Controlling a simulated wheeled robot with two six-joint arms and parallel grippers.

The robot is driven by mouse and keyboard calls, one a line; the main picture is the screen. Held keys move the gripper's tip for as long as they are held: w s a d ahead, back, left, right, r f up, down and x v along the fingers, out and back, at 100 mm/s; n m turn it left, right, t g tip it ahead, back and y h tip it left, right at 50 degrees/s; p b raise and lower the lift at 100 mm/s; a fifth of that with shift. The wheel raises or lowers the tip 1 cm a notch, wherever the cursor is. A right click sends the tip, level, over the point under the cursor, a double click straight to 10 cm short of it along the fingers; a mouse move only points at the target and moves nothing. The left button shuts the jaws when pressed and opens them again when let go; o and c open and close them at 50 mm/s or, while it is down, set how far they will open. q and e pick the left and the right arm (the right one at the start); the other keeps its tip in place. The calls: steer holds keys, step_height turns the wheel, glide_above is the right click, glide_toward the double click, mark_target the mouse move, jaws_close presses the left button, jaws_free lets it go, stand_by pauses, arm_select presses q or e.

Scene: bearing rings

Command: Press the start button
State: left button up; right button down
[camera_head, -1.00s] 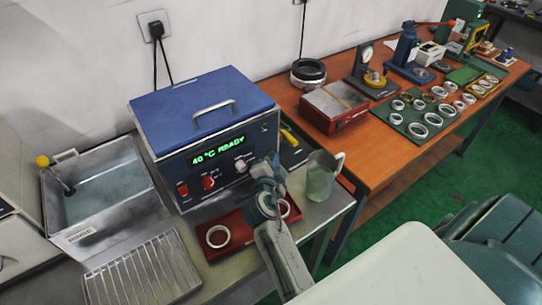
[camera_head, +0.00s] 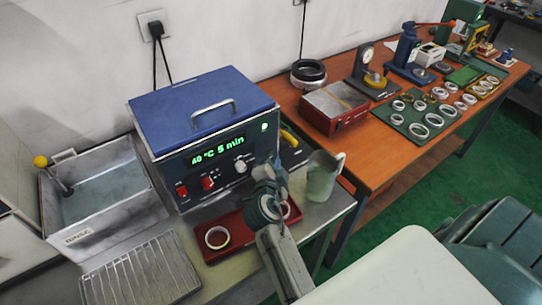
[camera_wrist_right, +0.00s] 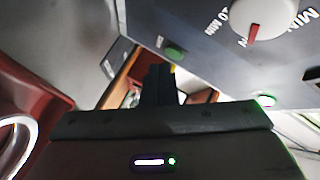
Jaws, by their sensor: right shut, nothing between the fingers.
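The blue ultrasonic-type bath unit (camera_head: 205,110) stands at the centre left in the head view. Its display (camera_head: 217,151) reads "40 °C 5 min" in green. A small lamp (camera_head: 264,127) on its front glows green. In the right wrist view, a green button (camera_wrist_right: 175,51) sits on the grey panel, just beyond my right gripper's tips; the glowing lamp (camera_wrist_right: 265,101) is farther right. My right gripper (camera_head: 270,171) is shut and empty in front of the panel's right side, hiding the button in the head view. Its dark fingers (camera_wrist_right: 160,80) appear apart from the button. My left gripper is not in view.
A red tray (camera_head: 230,247) with metal rings lies below my right gripper. A glass jug (camera_head: 322,176) stands close on its right. A steel sink (camera_head: 105,190) and a ribbed rack (camera_head: 140,275) are at the left. A wooden bench (camera_head: 385,140) holds more rings and tools.

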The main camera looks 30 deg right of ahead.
steer(key=shift+s, duration=0.1)
steer(key=shift+s, duration=0.1)
steer(key=s+b, duration=0.1)
steer(key=s, duration=0.1)
steer(key=s+b, duration=0.1)
steer(key=s, duration=0.1)
steer(key=shift+s+d+f, duration=0.1)
steer(key=shift+s+d, duration=0.1)
steer(key=shift+s, duration=0.75)
